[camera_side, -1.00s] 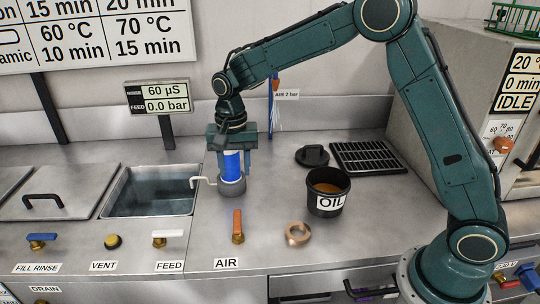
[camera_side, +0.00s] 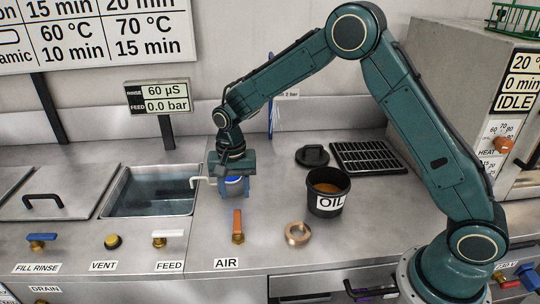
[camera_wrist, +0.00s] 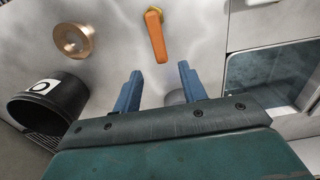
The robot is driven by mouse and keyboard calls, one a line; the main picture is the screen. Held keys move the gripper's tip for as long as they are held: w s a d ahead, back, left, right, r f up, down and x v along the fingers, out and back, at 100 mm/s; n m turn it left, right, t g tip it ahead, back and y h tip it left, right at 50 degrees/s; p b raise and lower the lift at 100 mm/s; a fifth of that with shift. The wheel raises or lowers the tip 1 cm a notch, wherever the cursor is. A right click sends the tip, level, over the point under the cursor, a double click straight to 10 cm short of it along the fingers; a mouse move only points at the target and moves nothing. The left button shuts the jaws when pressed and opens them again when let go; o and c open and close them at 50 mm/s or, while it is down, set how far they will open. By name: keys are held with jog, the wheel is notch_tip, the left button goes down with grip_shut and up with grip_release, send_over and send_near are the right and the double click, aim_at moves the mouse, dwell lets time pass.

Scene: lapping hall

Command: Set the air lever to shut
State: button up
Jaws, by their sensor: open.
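The air lever (camera_side: 238,224) is an orange handle on a brass valve, above the AIR label (camera_side: 227,263). In the side view it points up, away from the bench's front edge. It also shows in the wrist view (camera_wrist: 155,36), beyond my fingertips and apart from them.
A brass ring (camera_side: 297,233) and a black OIL pot (camera_side: 328,191) stand to the lever's right. A sink (camera_side: 116,200) is at the left. FEED (camera_side: 160,240) and VENT (camera_side: 113,241) valves line the front left. The display (camera_side: 160,98) reads 0.0 bar feed.

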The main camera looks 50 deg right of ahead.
aim_at(237, 214)
notch_tip(237, 214, down, 7)
jog(key=shift+f, duration=0.15)
dwell(0.4)
grip_shut()
